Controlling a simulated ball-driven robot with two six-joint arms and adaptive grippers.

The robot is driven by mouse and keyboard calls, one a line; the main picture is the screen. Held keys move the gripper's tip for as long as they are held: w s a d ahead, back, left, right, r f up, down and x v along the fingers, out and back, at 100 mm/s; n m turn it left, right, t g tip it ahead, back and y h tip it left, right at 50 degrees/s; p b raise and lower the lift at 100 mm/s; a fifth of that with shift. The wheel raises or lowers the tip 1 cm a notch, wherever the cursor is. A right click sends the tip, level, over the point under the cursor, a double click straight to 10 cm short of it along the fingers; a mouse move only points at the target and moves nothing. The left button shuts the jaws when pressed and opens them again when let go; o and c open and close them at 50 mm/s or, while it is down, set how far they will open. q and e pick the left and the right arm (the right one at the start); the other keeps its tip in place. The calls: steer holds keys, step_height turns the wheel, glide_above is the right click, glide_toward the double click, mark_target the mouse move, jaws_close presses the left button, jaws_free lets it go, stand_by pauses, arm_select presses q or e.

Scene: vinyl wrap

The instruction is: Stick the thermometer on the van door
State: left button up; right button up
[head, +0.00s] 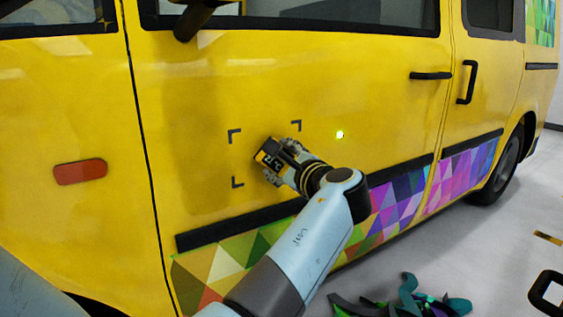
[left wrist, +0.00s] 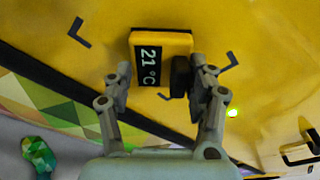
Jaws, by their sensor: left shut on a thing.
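The thermometer (head: 269,155) is a small yellow block with a black display. In the left wrist view the thermometer (left wrist: 150,62) reads 21 °C, turned sideways. My left gripper (head: 283,163) is shut on it, with a finger on each side in the wrist view. It is held at the yellow van door (head: 330,75), inside black corner marks (head: 236,135), tilted in the head view. I cannot tell whether it touches the door. My gripper hides the lower right of the marked area. My right gripper is not in view.
A green light spot (head: 340,134) shows on the door right of the marks. A black trim strip (head: 230,230) and coloured triangle wrap (head: 395,200) run below. Dark and teal scraps (head: 410,300) lie on the grey floor. A black door handle (head: 431,76) sticks out at right.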

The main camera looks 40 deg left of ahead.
arm_select(q)
steer(key=shift+w+a, duration=0.1)
steer(key=shift+a, duration=0.1)
steer(key=shift+w+a, duration=0.1)
steer(key=shift+a, duration=0.15)
steer(key=shift+w+a, duration=0.1)
steer(key=shift+a, duration=0.1)
stand_by(0.5)
steer(key=shift+p, duration=0.3)
stand_by(1.1)
